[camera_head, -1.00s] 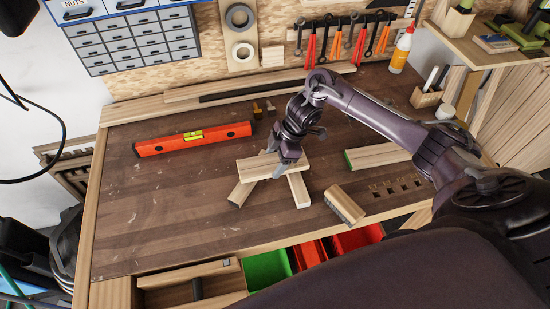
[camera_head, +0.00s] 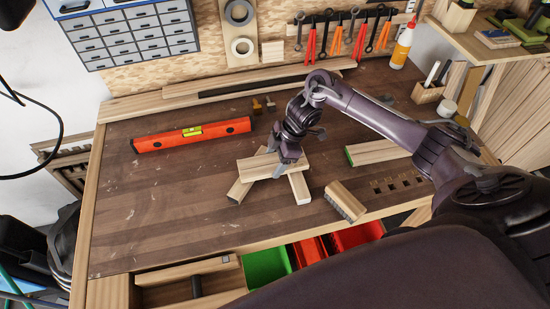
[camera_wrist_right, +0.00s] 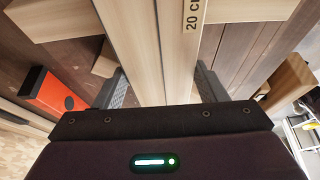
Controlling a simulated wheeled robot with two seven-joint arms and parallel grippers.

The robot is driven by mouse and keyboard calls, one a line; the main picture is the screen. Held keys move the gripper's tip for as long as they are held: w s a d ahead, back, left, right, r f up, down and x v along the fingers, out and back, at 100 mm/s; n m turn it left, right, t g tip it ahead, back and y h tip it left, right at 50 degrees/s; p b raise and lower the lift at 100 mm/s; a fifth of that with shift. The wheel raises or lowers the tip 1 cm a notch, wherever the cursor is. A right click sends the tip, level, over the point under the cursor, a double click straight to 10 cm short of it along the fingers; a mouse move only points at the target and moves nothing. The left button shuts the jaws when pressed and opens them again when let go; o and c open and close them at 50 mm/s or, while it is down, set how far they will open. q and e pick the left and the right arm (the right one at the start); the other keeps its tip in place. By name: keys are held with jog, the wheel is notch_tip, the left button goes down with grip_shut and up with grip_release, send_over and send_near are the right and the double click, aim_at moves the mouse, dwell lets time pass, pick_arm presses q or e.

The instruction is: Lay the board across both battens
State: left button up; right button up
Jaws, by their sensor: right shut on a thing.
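The pale wooden board (camera_head: 258,167) lies crosswise over two pale battens, the left batten (camera_head: 240,190) and the right batten (camera_head: 299,187). The battens slant outward toward the front of the bench. My right gripper (camera_head: 287,163) is shut on the board from above. In the right wrist view the board (camera_wrist_right: 150,45), marked "20 cm", runs between my right gripper's fingers (camera_wrist_right: 162,88). I cannot tell whether the board touches both battens. My left gripper is not in view.
An orange spirit level (camera_head: 190,135) lies at the left on the workbench (camera_head: 150,205). Long strips (camera_head: 250,84) lie along the back. The bench's left front is clear.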

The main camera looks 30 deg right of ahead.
jog(key=shift+f, duration=0.2)
jog(key=o, duration=1.1)
